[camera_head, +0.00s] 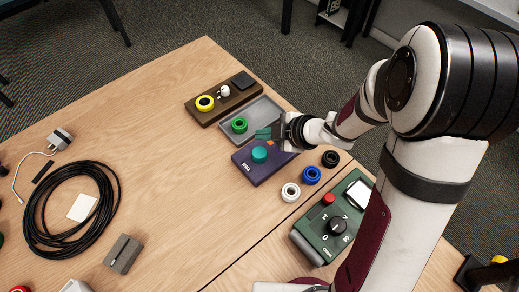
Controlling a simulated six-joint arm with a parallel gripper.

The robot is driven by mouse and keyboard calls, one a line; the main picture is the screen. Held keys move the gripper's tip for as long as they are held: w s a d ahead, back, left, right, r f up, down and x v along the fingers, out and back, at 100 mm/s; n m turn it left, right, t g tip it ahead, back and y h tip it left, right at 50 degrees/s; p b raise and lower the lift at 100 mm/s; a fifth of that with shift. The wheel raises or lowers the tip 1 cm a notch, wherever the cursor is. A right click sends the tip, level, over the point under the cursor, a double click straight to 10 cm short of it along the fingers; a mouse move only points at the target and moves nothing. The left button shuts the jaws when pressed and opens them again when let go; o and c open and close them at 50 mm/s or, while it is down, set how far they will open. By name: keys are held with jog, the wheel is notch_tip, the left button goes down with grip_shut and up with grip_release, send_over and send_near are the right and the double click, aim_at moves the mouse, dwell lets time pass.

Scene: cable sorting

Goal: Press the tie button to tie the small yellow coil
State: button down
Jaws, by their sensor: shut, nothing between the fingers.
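The small yellow coil (205,103) lies at the left end of the brown wooden tray (230,107). The purple tie box (247,171) sits on the table in front of the grey tray, with a round teal button (259,152) on top and lettering on its front. My gripper (264,134) is shut and empty. In the picture it is just above the teal button, by the box's far edge. I cannot tell its exact height or whether it touches anything.
A green coil (239,125) lies in the grey tray (262,107). White (290,192), blue (312,175) and black (330,158) coils lie right of the tie box, near a green device (318,240). A large black cable (40,235) lies left; the middle table is clear.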

aim_at(258, 150)
jog(key=shift+f, duration=2.45)
jog(key=shift+f, duration=0.1)
jog(key=shift+f, duration=0.3)
jog(key=shift+f, duration=0.8)
dwell(0.7)
jog(key=shift+r, duration=1.25)
jog(key=shift+r, duration=2.5)
